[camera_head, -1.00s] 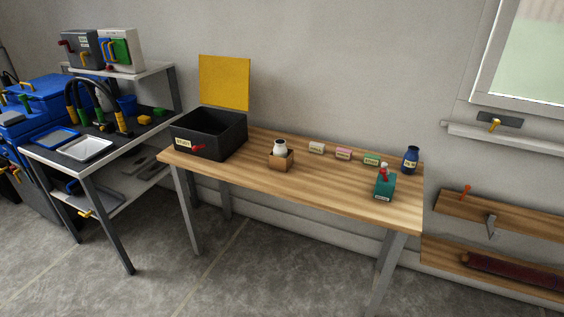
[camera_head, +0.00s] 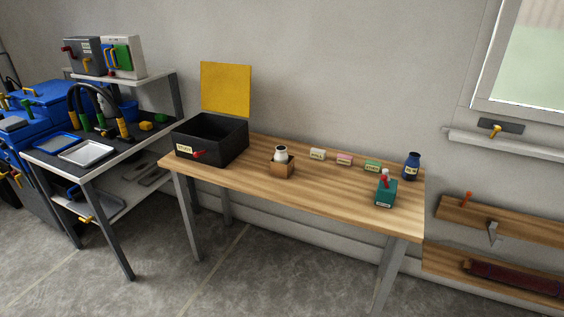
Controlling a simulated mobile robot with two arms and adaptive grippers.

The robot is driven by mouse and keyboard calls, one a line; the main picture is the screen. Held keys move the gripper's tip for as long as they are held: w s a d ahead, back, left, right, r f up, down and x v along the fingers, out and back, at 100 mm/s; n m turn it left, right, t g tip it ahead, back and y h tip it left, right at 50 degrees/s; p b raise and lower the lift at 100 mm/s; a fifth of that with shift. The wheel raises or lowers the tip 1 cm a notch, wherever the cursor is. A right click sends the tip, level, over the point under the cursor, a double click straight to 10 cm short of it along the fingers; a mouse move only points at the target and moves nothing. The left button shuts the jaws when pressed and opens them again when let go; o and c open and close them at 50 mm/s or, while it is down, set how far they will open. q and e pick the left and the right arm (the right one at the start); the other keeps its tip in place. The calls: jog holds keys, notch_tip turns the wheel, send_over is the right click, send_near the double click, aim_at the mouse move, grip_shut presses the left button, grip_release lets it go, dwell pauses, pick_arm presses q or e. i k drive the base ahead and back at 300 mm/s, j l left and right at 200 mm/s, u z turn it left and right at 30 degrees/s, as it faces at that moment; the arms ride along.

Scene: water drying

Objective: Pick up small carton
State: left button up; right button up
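The task's small carton may be one of several little labelled boxes along the back of the wooden table; I cannot tell which one is meant. A cream box (camera_head: 317,154), a pink box (camera_head: 344,159) and a green box (camera_head: 372,166) stand in a row. A brown open box (camera_head: 282,168) with a white jar (camera_head: 281,153) in it stands left of them, nearer the front. Neither of my grippers is in view.
The wooden table (camera_head: 250,185) also bears a black open bin (camera_head: 222,145) with a raised yellow lid (camera_head: 226,89), a teal box (camera_head: 386,193) and a blue bottle (camera_head: 411,166). A cluttered dark bench (camera_head: 110,150) stands left. Floor in front is free.

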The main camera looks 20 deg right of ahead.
aim_at(277, 170)
jog(key=i+z, duration=0.15)
jog(key=z, duration=0.2)
jog(key=i+j+z, duration=0.1)
jog(key=z, duration=0.25)
jog(key=i+j+z, duration=0.1)
jog(key=z, duration=0.3)
jog(key=i, duration=0.05)
